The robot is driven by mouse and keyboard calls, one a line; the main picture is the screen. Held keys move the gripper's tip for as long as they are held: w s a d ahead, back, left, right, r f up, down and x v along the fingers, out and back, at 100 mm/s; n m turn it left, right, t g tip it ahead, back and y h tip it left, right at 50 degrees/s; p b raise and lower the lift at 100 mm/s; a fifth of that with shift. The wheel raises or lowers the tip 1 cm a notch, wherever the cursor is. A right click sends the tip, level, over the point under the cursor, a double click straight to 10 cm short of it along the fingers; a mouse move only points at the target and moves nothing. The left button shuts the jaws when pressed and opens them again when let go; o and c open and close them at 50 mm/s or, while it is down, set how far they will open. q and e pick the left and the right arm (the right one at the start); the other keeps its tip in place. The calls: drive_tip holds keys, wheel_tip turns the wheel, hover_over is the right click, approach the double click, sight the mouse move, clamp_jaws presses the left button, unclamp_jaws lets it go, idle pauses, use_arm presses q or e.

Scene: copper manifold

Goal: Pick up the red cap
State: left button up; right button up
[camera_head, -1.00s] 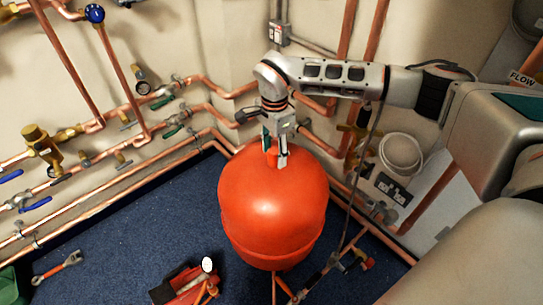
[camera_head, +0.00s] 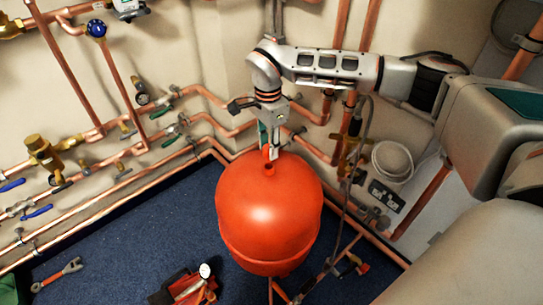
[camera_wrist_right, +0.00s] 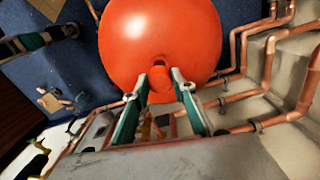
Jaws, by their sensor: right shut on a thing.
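The red cap (camera_head: 268,152) is between the fingers of my right gripper (camera_head: 268,155), just above the top of the orange-red tank (camera_head: 268,215). In the right wrist view the cap (camera_wrist_right: 161,88) sits between the two green-backed fingers, with the tank (camera_wrist_right: 160,28) behind it. The right gripper is shut on the cap. The open neck (camera_head: 268,169) of the tank shows below the cap, apart from it. The fingers partly hide the cap. My left gripper is not in view.
Copper pipes (camera_head: 115,172) with valves and gauges run along the walls behind and left of the tank. A wrench (camera_head: 57,273) and a red tool with a white-faced gauge (camera_head: 204,270) lie on the blue floor. A white bucket-like thing (camera_head: 393,161) stands at the right.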

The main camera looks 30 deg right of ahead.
use_arm(q)
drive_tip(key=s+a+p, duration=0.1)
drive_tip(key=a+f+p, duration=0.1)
drive_tip(key=p, duration=0.1)
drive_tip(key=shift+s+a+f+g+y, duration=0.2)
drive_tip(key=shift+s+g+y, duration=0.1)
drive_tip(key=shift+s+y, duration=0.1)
use_arm(e)
wheel_tip(320, 180, up, 15)
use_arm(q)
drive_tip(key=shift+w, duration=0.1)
use_arm(e)
drive_tip(key=shift+f, duration=0.15)
